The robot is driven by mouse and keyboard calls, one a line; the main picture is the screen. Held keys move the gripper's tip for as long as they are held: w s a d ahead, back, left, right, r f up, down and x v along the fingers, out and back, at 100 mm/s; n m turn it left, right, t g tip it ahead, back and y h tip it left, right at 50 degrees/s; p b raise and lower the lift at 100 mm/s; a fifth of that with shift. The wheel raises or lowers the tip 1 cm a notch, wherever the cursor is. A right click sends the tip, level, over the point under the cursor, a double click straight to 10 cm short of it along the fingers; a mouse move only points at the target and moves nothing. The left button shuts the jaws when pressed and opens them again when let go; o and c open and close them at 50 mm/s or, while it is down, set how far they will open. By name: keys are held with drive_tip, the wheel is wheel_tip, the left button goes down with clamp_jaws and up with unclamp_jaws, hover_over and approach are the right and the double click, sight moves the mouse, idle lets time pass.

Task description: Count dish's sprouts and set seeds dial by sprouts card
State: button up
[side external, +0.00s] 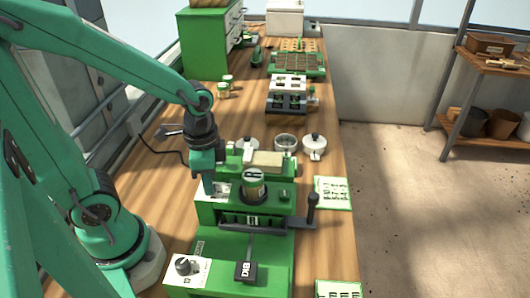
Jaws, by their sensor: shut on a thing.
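My gripper (208,187) points down at the white plate (222,188) on the left of the green seeder (262,202). Its fingers are shut on what looks like the knob of a dial there, mostly hidden by them. A second dial (187,266) with a dark knob sits on a white plate at the seeder's front left. A printed card (332,193) lies right of the seeder, and another card (338,290) is cut off by the bottom edge. Their print is too small to read. An open round dish (286,143) stands behind the seeder; its sprouts cannot be made out.
A lidded white pot (313,146) and another white pot (247,144) flank the dish. A black lever (312,208) rises at the seeder's right. A grey-and-green device (288,93) and a cell tray (296,64) stand farther back. A green cabinet (208,43) is at back left.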

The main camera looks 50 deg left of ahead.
idle(0.3)
drive_tip(key=o, duration=1)
drive_tip(key=shift+r, duration=0.15)
drive_tip(key=shift+r, duration=3.8)
drive_tip(key=r+n+t, duration=0.2)
drive_tip(key=n, duration=0.1)
drive_tip(key=a+r+n+t, duration=0.1)
drive_tip(key=r+n+t, duration=0.2)
drive_tip(key=shift+s+a+r+t, duration=0.1)
drive_tip(key=shift+a+r+t, duration=0.1)
drive_tip(key=shift+t, duration=0.1)
